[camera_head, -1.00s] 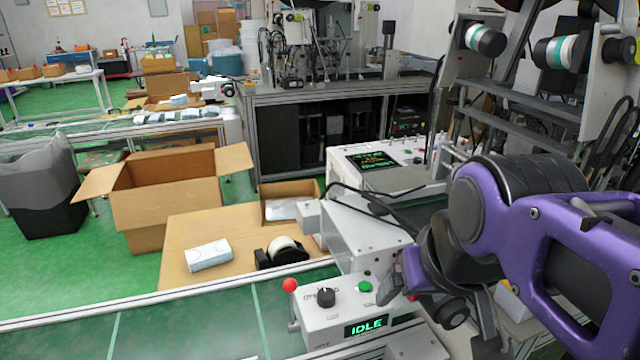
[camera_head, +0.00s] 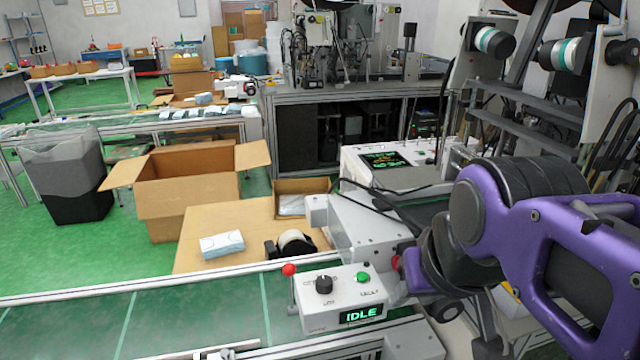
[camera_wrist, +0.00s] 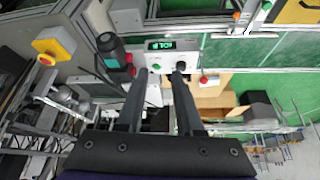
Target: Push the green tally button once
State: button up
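The green button (camera_head: 363,277) sits on top of a white control box (camera_head: 318,312), right of a black knob (camera_head: 324,284). The box's front display (camera_head: 361,315) reads IDLE. In the wrist view, the display (camera_wrist: 160,44) and knob (camera_wrist: 180,66) show beyond my fingers; I cannot make out the green button clearly there. My gripper (camera_wrist: 160,72) is open and empty, its two dark fingers apart and pointing toward the box. In the head view my purple arm reaches in from the right, and the fingers cannot be made out.
A red ball-shaped knob (camera_head: 289,269) stands at the box's left. A green conveyor (camera_head: 190,310) runs along the front. Behind it are a tape roll (camera_head: 296,243), a mask pack (camera_head: 222,245) and an open carton (camera_head: 185,190). A white machine panel (camera_head: 385,160) stands behind the control box.

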grip_shut()
dwell(1.3)
